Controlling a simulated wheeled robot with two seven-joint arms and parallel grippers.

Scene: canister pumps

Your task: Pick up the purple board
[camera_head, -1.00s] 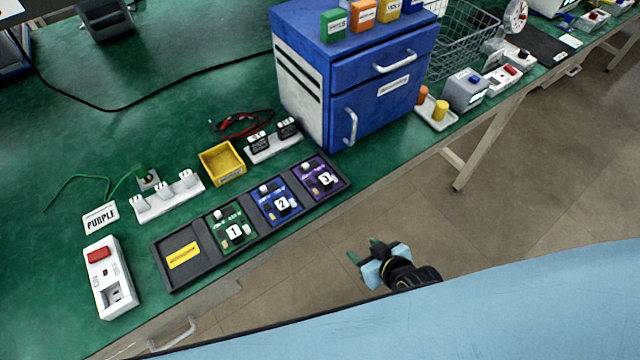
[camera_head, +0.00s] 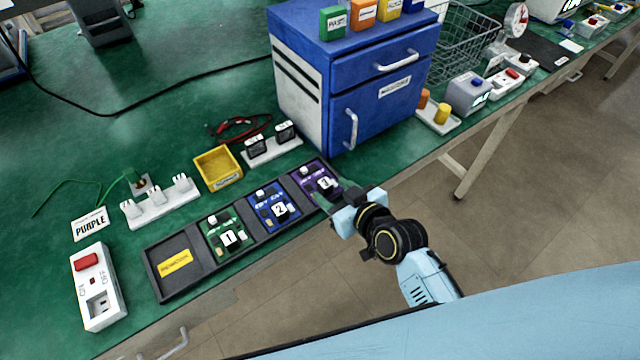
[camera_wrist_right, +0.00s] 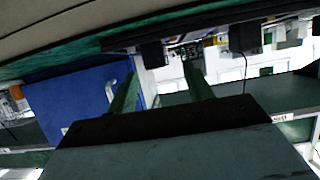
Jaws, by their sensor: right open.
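The purple board (camera_head: 318,179), labelled 3, lies in the rightmost compartment of a dark tray (camera_head: 172,289) near the bench's front edge. My right gripper (camera_head: 334,193) is open at the tray's right end, close beside the purple board and partly overlapping it in the head view. I cannot tell whether it touches the board. In the right wrist view the two green fingers (camera_wrist_right: 162,92) stand apart with nothing between them; the board cannot be made out there. My left gripper is not in view.
A green board (camera_head: 227,238) and a blue board (camera_head: 273,206) share the tray. A blue cabinet (camera_head: 375,115) stands just behind its right end. A yellow bin (camera_head: 217,168), a white switch box (camera_head: 98,290) and a PURPLE card (camera_head: 90,224) are near. Open floor lies in front.

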